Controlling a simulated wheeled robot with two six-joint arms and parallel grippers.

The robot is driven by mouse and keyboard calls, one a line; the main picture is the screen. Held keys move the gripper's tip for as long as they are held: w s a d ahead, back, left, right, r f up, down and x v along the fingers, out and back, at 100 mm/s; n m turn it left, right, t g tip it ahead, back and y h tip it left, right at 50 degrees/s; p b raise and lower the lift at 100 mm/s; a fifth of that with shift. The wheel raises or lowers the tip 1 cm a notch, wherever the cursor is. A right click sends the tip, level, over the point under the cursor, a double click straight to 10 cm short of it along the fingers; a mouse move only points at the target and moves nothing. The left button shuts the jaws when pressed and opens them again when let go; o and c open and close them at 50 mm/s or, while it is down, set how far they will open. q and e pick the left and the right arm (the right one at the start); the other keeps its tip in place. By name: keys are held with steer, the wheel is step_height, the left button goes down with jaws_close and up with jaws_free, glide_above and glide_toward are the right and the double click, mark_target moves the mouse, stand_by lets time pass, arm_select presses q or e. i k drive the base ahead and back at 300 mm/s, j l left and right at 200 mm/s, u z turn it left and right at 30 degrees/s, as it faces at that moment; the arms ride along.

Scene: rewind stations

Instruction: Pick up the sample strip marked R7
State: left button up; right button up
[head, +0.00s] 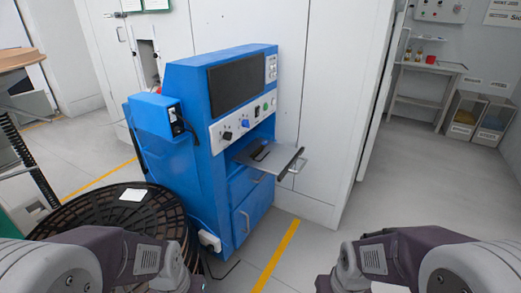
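No strip with a readable R7 mark shows in the head view. A small white piece (132,194) lies flat on top of a black round slatted item (112,215) at lower left; I cannot make out any mark on it. A small dark item (263,152) lies on the grey shelf (280,160) at the front of the blue machine (232,140); I cannot tell what it is. Links of my two arms show along the bottom edge, but neither gripper is in view.
A wooden table edge (20,60) is at far left. A rack (426,85) with small bottles and two bins (478,118) stand at far right. The shelf of the machine juts out to the right. The grey floor (400,180) right of the machine is clear.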

mark_target(265, 143)
steer(key=i+l+u, duration=0.35)
steer(key=l+u, duration=0.15)
steer(key=i+l+u, duration=0.1)
steer(key=l+u, duration=0.15)
steer(key=l, duration=0.2)
steer(key=i+l+u, duration=0.1)
steer(key=l+u, duration=0.15)
steer(key=l, duration=0.1)
